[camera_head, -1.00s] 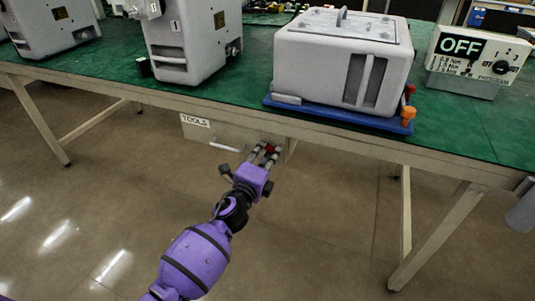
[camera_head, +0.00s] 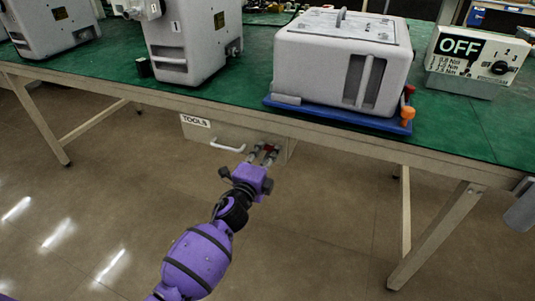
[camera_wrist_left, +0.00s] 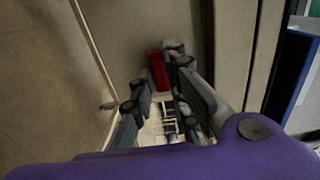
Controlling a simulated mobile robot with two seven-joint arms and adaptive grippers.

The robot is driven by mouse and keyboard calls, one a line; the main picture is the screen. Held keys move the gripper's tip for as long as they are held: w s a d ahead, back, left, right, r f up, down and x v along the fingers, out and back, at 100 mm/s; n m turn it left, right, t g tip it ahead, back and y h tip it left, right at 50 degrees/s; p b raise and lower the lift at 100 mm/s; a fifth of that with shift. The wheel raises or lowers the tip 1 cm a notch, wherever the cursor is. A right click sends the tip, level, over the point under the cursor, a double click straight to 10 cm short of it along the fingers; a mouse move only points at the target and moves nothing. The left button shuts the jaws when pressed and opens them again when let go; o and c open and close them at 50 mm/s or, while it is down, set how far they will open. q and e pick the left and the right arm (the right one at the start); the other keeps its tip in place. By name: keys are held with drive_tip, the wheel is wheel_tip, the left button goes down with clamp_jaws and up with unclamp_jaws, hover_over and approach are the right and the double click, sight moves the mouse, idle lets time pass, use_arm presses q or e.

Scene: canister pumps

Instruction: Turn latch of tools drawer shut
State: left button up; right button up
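The tools drawer (camera_head: 222,133) hangs under the green-topped bench, with a TOOLS label (camera_head: 195,121) and a pale bar handle (camera_head: 227,146). Its front looks flush. The red latch (camera_head: 271,149) is at the right part of the drawer front. In the left wrist view the latch (camera_wrist_left: 157,70) is a red bar, upright in the picture. My left gripper (camera_head: 265,150) is open at the latch, its fingertips on either side of it; the wrist view shows the fingers (camera_wrist_left: 158,80) apart. Whether they touch it I cannot tell. My right gripper is not in view.
The bench edge (camera_head: 330,139) runs just above the drawer and my left gripper. On the bench are a grey canister pump (camera_head: 325,68) on a blue tray (camera_head: 335,116) and an OFF control box (camera_head: 475,55). The floor below is clear around my arm.

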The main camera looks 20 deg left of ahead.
use_arm(q)
drive_tip(key=shift+o, duration=1.4)
drive_tip(key=s, duration=1.2)
drive_tip(key=shift+a, duration=0.2)
